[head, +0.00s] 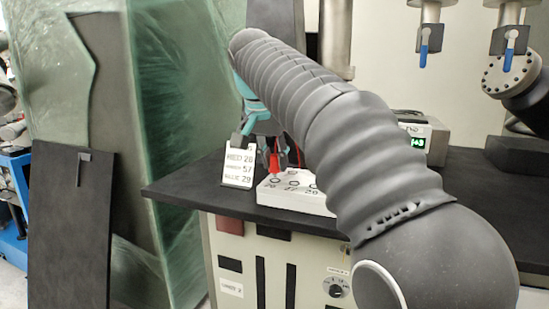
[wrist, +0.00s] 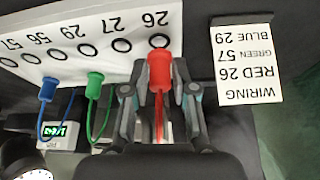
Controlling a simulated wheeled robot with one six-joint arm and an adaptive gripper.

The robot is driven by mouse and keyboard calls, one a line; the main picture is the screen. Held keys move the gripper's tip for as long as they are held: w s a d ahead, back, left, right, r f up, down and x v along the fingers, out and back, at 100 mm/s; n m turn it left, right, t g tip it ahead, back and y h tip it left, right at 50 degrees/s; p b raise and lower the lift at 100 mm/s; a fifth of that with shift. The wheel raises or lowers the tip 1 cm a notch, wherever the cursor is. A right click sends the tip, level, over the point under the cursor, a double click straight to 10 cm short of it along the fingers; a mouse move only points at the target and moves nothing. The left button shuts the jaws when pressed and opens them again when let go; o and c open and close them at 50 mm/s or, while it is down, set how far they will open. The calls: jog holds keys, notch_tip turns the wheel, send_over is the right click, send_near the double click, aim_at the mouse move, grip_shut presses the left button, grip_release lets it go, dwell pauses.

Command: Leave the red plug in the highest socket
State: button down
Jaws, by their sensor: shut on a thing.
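My gripper (wrist: 159,89) is shut on the red plug (wrist: 160,68), with one finger on each side. In the wrist view the plug's far end is just at the ring of the socket marked 26 (wrist: 160,41); I cannot tell whether it is seated. The white socket block (wrist: 75,15) has a row of numbered ring sockets, upside down in this view. In the head view the red plug (head: 275,163) is over the left end of the block (head: 305,202), with my gripper (head: 281,153) behind it. My arm hides the block's right part.
A wiring card (head: 238,167) stands left of the block, reading RED 26, GREEN 57, BLUE 29. Blue (wrist: 48,88) and green (wrist: 95,84) plugs with cables are beside the block. A box with a green display (head: 417,141) stands on the black bench (head: 190,187).

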jog(key=shift+f+b, duration=0.7)
jog(key=shift+f, duration=0.25)
dwell(0.6)
jog(key=c, duration=0.8)
grip_release()
jog(key=shift+c, duration=0.2)
jog(key=shift+v, duration=3.75)
